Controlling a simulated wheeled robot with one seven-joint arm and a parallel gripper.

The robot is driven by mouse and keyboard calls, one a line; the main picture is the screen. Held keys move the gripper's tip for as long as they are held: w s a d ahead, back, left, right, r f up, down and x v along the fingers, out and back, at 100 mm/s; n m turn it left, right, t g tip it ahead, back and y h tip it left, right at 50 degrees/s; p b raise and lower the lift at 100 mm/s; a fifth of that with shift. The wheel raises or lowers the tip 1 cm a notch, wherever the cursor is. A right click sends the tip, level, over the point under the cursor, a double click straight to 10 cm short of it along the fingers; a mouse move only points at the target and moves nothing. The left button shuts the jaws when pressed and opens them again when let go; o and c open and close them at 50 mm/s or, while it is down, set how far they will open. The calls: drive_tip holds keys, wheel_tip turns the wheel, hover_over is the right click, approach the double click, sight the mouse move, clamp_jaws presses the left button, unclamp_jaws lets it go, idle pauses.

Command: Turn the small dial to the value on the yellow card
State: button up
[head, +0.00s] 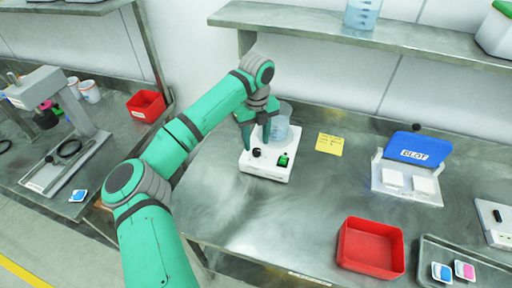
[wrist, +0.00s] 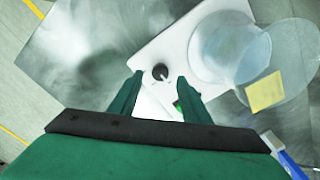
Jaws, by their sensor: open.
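The small dial (head: 257,152) is a dark knob on top of a white device (head: 262,170) on the steel bench. In the wrist view the dial (wrist: 160,72) shows with a pale mark, between and just beyond my fingertips. My gripper (wrist: 155,80) is open, pointing down over the device, with one finger on each side of the dial and apart from it. A clear beaker (head: 280,125) stands on the device. A green switch (head: 284,159) sits right of the dial. The yellow card (head: 329,144) lies on the bench to the right; its writing is too small to read.
A blue-lidded box marked BLOT (head: 418,150) stands to the right on the bench. A red tray (head: 371,248) and a metal tray (head: 470,258) are near the front edge. A shelf (head: 370,35) hangs above the bench. The bench in front of the device is clear.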

sight(257, 150)
drive_tip(key=shift+f, duration=2.05)
drive_tip(key=c, duration=1)
drive_tip(key=shift+c, duration=0.2)
